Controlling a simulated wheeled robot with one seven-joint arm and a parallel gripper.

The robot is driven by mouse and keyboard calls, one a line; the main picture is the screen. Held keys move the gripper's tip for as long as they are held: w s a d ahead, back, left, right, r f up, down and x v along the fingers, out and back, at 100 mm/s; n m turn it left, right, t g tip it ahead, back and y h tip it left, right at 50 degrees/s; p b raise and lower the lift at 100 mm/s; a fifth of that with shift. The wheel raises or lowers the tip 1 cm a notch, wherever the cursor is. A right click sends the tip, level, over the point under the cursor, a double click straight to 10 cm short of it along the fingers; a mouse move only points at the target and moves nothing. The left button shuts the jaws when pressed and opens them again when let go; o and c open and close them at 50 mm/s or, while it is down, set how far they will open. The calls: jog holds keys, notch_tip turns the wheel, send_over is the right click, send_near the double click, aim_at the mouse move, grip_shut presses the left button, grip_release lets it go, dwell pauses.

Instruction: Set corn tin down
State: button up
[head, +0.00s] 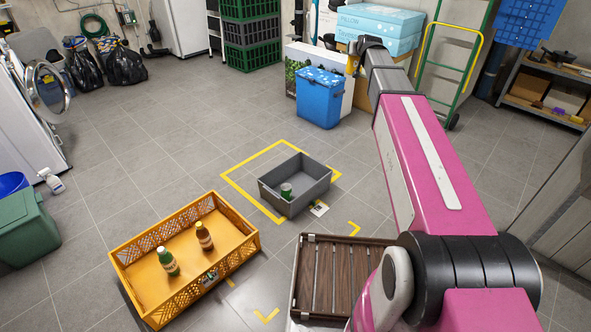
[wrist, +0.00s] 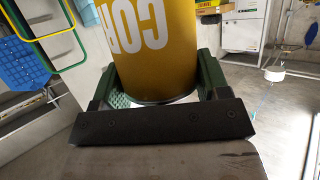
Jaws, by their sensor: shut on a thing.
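The corn tin (wrist: 150,45) is yellow-gold with white letters, upside down in the wrist view. My gripper (wrist: 155,88) is shut on it, with a green finger on each side of the tin. In the head view my gripper (head: 366,45) is at the far end of the raised arm, near the boxes at the back. A small yellow patch (head: 351,65) beside it looks like the tin, mostly hidden. What is directly under the tin cannot be told.
A grey crate (head: 322,178) with a green tin (head: 286,190) stands inside a yellow floor outline. An orange crate (head: 150,257) holds two bottles. A brown slatted platform (head: 312,285) lies at front. A blue bin (head: 320,98) stands behind. Floor at left centre is clear.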

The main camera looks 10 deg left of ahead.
jog(key=w+a+f, duration=0.5)
jog(key=f, duration=0.7)
jog(key=w+a+f, duration=0.5)
jog(key=a+f, duration=0.1)
jog(key=f, duration=0.6)
jog(key=w+a+f, duration=0.5)
jog(key=w+f, duration=0.1)
jog(key=f, duration=0.7)
jog(key=s+a+f, duration=0.1)
jog(key=a+f, duration=0.1)
jog(key=f, duration=1.2)
jog(key=s+a+f+h, duration=0.1)
jog(key=a+f, duration=0.1)
jog(key=f, duration=1.3)
jog(key=a+f, duration=0.3)
jog(key=f, duration=1.1)
jog(key=shift+s+f+m, duration=0.25)
jog(key=shift+s+m, duration=0.05)
jog(key=shift+s, duration=0.1)
jog(key=shift+a, duration=0.1)
jog(key=shift+f, duration=0.15)
jog(key=o, duration=0.9)
